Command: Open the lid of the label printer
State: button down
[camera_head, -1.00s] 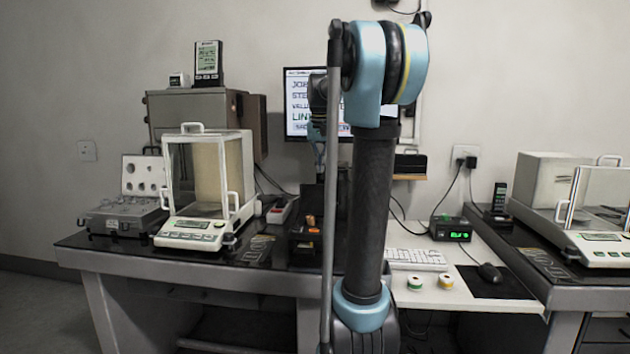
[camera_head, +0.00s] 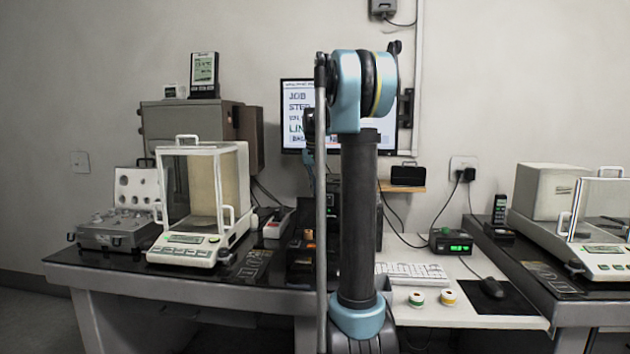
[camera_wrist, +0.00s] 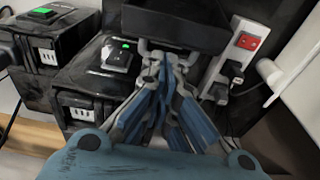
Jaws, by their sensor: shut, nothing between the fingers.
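The label printer seems to be the black equipment (camera_head: 334,212) on the dark table, mostly hidden behind my arm in the head view. I cannot tell its lid's position there. In the wrist view, a dark flat panel (camera_wrist: 175,24) lies just beyond my fingertips; whether it is the printer's lid is unclear. My gripper (camera_wrist: 166,62) is shut and empty, its tips close to the panel's lower edge. I cannot tell if they touch it. In the head view my gripper is hidden by my arm.
Black boxes with green lights (camera_wrist: 117,56) stand close left of my fingers in the wrist view. A power strip with a red switch (camera_wrist: 248,42) lies right. The glass-sided balance (camera_head: 187,245) is left of my arm, the monitor (camera_head: 296,92) behind, and a keyboard (camera_head: 412,272) right.

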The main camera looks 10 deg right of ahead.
jog(key=shift+w+f, duration=0.1)
jog(key=shift+f, duration=0.95)
jog(key=shift+s+a+r+t+h, duration=0.2)
jog(key=shift+s+r+t, duration=0.2)
jog(key=shift+s+t, duration=0.3)
jog(key=shift+s+a+r+t+h, duration=0.2)
jog(key=shift+s+r+t, duration=0.25)
jog(key=shift+s, duration=0.4)
jog(key=shift+s+a+r, duration=0.15)
jog(key=shift+s+a, duration=0.15)
jog(key=shift+s, duration=0.45)
